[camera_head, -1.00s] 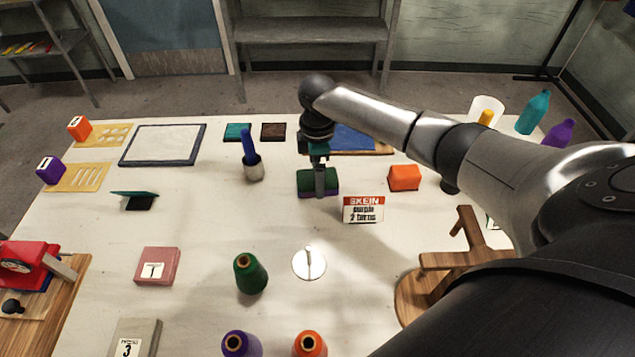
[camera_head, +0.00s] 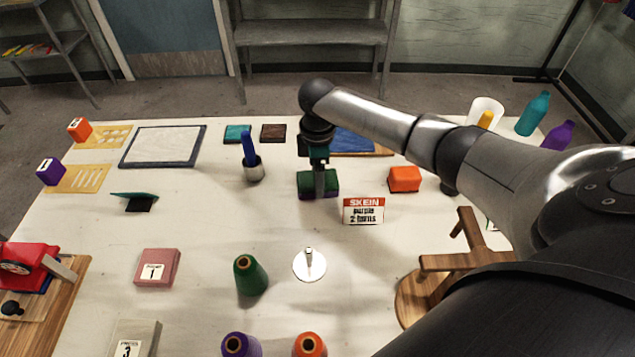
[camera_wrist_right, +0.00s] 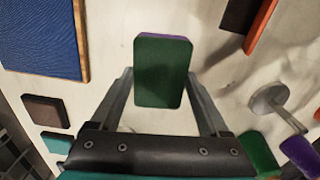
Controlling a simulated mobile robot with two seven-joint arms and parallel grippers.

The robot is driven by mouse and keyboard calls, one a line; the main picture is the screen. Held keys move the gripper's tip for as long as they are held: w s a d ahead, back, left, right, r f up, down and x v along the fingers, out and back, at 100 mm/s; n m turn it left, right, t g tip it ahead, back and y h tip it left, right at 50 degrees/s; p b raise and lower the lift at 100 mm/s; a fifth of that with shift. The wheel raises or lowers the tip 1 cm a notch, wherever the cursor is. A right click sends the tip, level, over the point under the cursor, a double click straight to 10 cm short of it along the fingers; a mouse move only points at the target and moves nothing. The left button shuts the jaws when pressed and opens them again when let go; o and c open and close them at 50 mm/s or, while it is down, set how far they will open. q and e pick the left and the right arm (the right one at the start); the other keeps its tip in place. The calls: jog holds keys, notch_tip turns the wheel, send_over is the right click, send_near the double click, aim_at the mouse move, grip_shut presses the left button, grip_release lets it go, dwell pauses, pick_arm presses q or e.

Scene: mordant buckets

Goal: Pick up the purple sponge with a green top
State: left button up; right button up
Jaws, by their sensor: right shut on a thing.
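The purple sponge with a green top (camera_head: 305,184) is on the white table near its middle, behind the SKEIN sign. In the right wrist view the sponge (camera_wrist_right: 162,72) shows its green top, with a thin purple edge at the far side. My right gripper (camera_head: 320,188) reaches down over it, and a finger covers part of its front. In the wrist view my right gripper (camera_wrist_right: 160,82) has one finger on each side of the sponge and is shut on it. I cannot tell whether the sponge is clear of the table. My left gripper is out of view.
The SKEIN sign (camera_head: 363,211) stands just in front, an orange block (camera_head: 404,179) to the right, and a metal cup with a blue tool (camera_head: 253,171) to the left. A blue panel (camera_head: 355,141) lies behind. A green cone (camera_head: 250,276) and white disc (camera_head: 309,264) are nearer.

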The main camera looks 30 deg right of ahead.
notch_tip(320, 180, up, 20)
jog(key=p, duration=0.2)
dwell(0.4)
